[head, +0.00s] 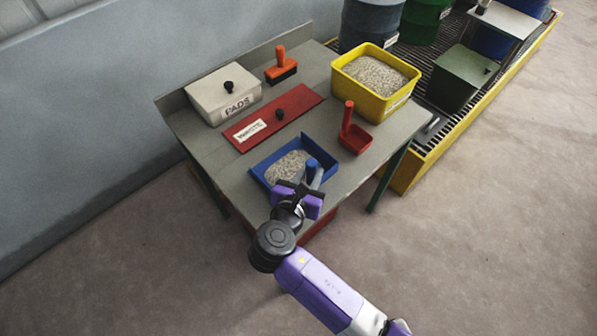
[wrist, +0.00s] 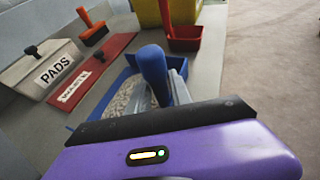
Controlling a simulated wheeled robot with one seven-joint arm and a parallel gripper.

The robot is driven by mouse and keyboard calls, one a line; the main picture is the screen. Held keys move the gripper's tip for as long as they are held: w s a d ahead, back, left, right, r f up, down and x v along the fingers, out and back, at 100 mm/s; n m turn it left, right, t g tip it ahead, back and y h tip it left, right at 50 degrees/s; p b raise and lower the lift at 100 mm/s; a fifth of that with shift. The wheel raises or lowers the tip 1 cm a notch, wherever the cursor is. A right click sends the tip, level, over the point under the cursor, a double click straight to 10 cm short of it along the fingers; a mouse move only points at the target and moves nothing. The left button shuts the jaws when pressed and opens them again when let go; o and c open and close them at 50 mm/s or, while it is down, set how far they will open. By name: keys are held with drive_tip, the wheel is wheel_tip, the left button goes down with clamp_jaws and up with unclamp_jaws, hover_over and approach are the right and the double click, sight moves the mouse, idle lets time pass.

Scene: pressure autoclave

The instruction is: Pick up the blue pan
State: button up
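The blue pan (head: 259,173) is a shallow blue tray of pale granules on the near edge of the grey table, with an upright blue handle (head: 312,165) at its near right. In the wrist view the handle (wrist: 152,72) rises at the centre, and the pan's blue wall (wrist: 121,80) shows behind it. My gripper (head: 309,179) is at the handle, reaching in from the near side. In the wrist view its grey fingers (wrist: 160,100) stand on either side of the handle's lower part. I cannot tell whether they press on it. My purple gripper body hides the pan's near side.
On the table (head: 225,165) are a red lidded panel (head: 290,107), a white PADS box (head: 215,100), an orange-handled brush (head: 281,70), a red scoop (head: 355,143) close right of the pan, and a yellow bin of granules (head: 375,80). Drums stand on a yellow-edged grate behind.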

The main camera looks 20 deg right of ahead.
clamp_jaws()
